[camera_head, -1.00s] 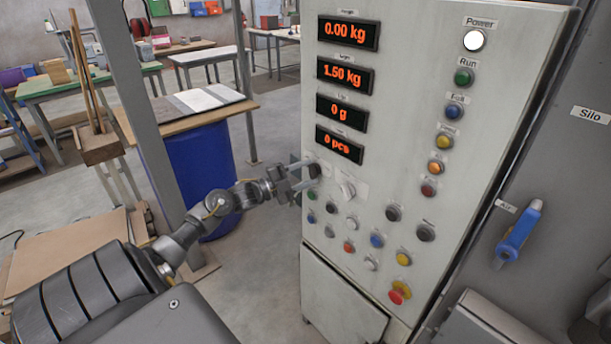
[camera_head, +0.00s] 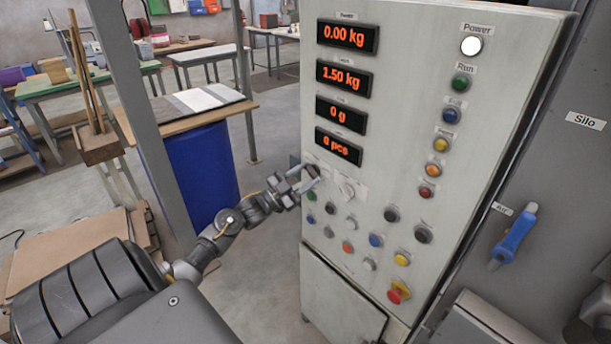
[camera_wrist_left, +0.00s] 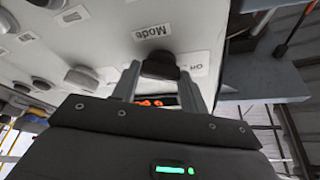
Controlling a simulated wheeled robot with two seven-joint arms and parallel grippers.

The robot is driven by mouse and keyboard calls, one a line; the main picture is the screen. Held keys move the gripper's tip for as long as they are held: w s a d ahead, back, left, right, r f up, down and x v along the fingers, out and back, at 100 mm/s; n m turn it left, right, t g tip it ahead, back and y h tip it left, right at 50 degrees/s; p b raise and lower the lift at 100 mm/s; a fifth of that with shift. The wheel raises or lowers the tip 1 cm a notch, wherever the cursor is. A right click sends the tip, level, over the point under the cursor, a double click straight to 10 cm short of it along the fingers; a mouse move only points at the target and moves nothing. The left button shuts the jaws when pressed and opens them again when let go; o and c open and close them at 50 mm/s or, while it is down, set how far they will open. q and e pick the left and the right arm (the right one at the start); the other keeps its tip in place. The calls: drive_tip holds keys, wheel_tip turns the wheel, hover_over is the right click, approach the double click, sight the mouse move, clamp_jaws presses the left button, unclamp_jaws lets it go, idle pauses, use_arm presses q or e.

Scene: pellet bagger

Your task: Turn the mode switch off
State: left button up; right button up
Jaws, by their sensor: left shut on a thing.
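The mode switch is a black knob (camera_wrist_left: 160,66) under a "Mode" label (camera_wrist_left: 152,32), which appears upside down in the left wrist view. Position marks flank the knob, one partly readable. My left gripper (camera_head: 308,178) is at the left edge of the panel in the head view, at the left of the two upper selector knobs. In the left wrist view its two fingers (camera_wrist_left: 162,82) stand on either side of the black knob, shut on it. The gripper partly hides the knob in the head view. My right gripper is not in view.
The grey control panel (camera_head: 410,100) carries a pale selector knob (camera_head: 347,191) just right of the gripper. Several buttons sit below, with a red emergency stop (camera_head: 398,292) at the bottom. A blue barrel (camera_head: 203,175) stands behind my left arm.

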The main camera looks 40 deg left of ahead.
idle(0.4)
use_arm(q)
drive_tip(key=o, duration=1)
drive_tip(key=b+v, duration=0.4)
drive_tip(key=v, duration=0.6)
drive_tip(key=shift+s+a+f, duration=0.1)
drive_tip(key=shift+s+f, duration=0.1)
drive_tip(key=shift+s, duration=0.15)
